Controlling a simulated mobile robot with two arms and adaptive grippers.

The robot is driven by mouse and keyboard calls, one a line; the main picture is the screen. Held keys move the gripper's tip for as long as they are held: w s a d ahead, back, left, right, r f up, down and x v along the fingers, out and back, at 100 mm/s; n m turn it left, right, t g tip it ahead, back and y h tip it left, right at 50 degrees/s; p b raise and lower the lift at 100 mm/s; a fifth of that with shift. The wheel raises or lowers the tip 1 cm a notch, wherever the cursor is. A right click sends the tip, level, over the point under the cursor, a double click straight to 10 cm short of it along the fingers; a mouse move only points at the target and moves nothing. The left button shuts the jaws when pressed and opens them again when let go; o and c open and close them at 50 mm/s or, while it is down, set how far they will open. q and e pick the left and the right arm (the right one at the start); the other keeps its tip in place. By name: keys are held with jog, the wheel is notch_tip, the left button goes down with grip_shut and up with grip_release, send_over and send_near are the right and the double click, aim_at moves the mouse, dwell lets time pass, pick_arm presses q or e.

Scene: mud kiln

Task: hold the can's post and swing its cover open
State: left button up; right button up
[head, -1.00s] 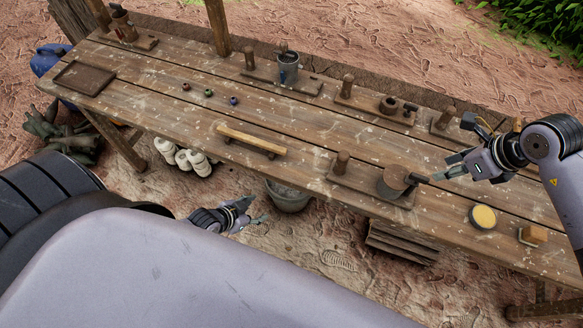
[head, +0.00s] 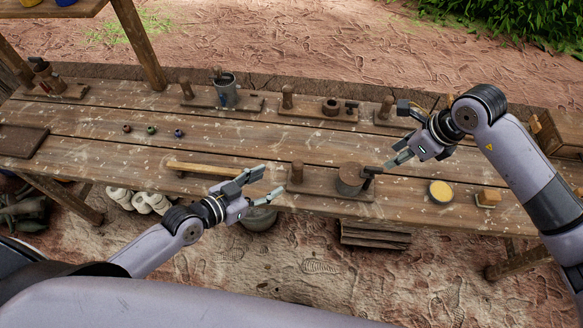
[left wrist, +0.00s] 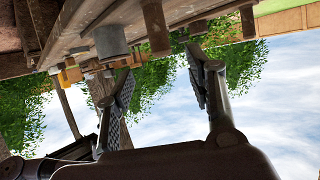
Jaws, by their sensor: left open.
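A round brown can (head: 350,181) with a flat cover and a dark tab (head: 371,170) stands on a board (head: 325,186) near the table's front edge. An upright wooden post (head: 297,172) stands at the board's left end. My left gripper (head: 270,184) is open and empty just left of the post, by the front edge. My right gripper (head: 399,136) looks open, its lower fingertip close to the tab; I cannot tell whether they touch. The upside-down left wrist view shows a post (left wrist: 155,27) and a grey cylinder (left wrist: 110,42) beyond the open fingers (left wrist: 158,80).
A wooden bar (head: 195,169) lies left of the left gripper. Behind stand boards with posts, a metal mug (head: 226,92) and a small pot (head: 331,106). A yellow disc (head: 440,191) and a brush-like block (head: 488,197) lie at right. The mid-table is mostly clear.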

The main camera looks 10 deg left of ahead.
aim_at(293, 170)
pick_arm(q)
jog(key=x, duration=1.2)
jog(key=shift+w+d+f, duration=0.15)
jog(key=shift+w+f, duration=0.1)
grip_shut()
dwell(0.7)
